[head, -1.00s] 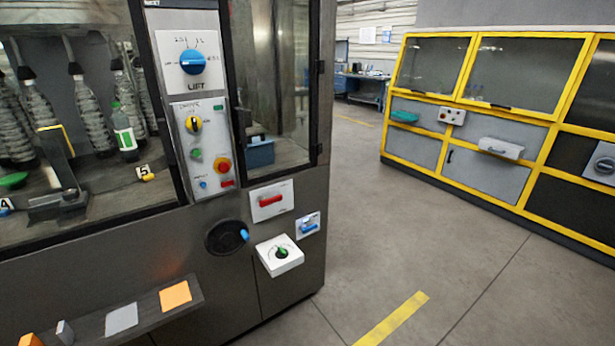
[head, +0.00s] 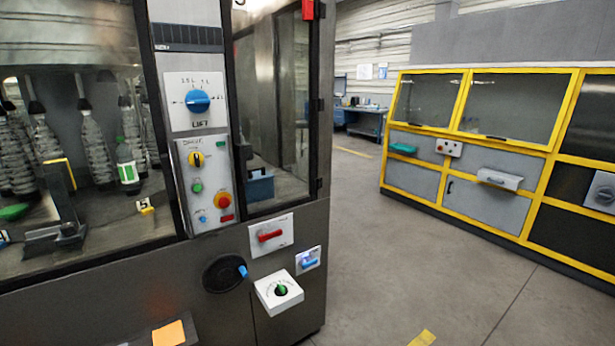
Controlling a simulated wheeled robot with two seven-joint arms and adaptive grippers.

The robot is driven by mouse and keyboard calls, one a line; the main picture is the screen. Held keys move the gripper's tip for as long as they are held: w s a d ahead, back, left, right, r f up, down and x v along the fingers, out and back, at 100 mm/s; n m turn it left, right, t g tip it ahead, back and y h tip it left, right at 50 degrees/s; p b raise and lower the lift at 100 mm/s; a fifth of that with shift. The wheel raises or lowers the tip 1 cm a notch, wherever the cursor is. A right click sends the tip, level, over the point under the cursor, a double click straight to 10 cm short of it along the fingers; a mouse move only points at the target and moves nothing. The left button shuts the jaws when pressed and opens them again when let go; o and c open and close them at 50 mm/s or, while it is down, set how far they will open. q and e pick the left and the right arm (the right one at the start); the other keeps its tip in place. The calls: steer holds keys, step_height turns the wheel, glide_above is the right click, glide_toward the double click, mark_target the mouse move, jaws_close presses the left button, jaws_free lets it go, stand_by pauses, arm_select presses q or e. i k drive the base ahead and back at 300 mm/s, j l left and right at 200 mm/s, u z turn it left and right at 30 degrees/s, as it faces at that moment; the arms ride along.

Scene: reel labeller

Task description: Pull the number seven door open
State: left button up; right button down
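A tall framed glass door (head: 285,110) stands at the right end of the grey machine, right of the control column. It looks shut. Part of a label (head: 240,3) shows at its top left, cut off by the frame, so its number cannot be read. A red part (head: 307,10) sits at the door's top right, also cut off. Dark hinge-like pieces (head: 319,105) run down its right side. A blue bin (head: 260,186) shows behind the glass. Neither of my grippers is in view.
The control column (head: 205,150) carries a blue lift knob (head: 197,100) and buttons. Below are a red handle (head: 269,236), a handwheel (head: 224,273) and a protruding white dial box (head: 278,292). Yellow-framed cabinets (head: 480,150) stand at right.

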mark_target(28, 279)
steer(key=u, duration=1.6)
